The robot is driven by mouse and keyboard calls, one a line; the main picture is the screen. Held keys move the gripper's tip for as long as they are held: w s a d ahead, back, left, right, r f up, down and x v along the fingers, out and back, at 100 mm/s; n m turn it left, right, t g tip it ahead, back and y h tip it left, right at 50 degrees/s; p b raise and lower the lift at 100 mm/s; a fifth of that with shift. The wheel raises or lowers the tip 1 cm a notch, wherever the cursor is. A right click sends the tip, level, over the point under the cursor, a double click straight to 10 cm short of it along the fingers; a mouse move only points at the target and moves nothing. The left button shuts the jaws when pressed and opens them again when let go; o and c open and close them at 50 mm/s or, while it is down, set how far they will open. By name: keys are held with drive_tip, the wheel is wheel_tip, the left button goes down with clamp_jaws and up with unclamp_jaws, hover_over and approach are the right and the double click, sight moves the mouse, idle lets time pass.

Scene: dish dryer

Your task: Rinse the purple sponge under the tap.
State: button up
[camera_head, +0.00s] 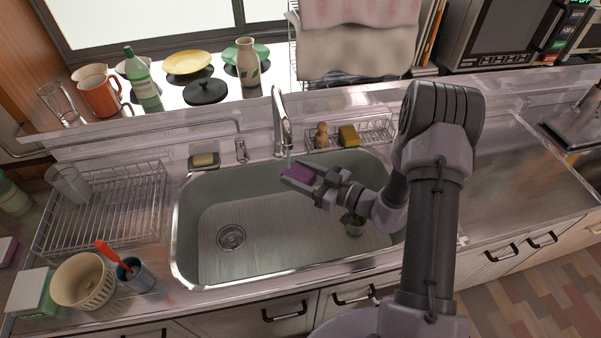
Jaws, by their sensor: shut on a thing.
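The purple sponge (298,173) is held between the fingers of my gripper (301,176), above the sink basin. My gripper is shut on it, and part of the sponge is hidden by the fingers. The silver tap (280,122) stands at the back edge of the sink (215,190), and its spout end is just above and slightly left of the sponge. A thin pale line runs from the spout toward the sponge; I cannot tell for sure whether it is water.
A wire dish rack (108,232) with a glass stands left of the sink. A wire shelf (376,137) behind the sink holds a yellow sponge (348,136) and a brush. A small green-topped item (353,224) is in the sink's right part. The basin's left half is clear.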

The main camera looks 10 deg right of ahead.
sight(313, 179)
drive_tip(key=shift+f+p+v, duration=0.2)
drive_tip(key=shift+p+v, duration=1)
drive_tip(key=shift+v, duration=2.85)
drive_tip(key=shift+w, duration=0.15)
drive_tip(key=shift+d+r+p, duration=0.25)
drive_tip(key=shift+r+p, duration=0.1)
drive_tip(key=s+d+r+p, duration=0.3)
drive_tip(key=p, duration=0.1)
drive_tip(key=shift+s+d+r, duration=0.15)
drive_tip(key=shift+d, duration=0.05)
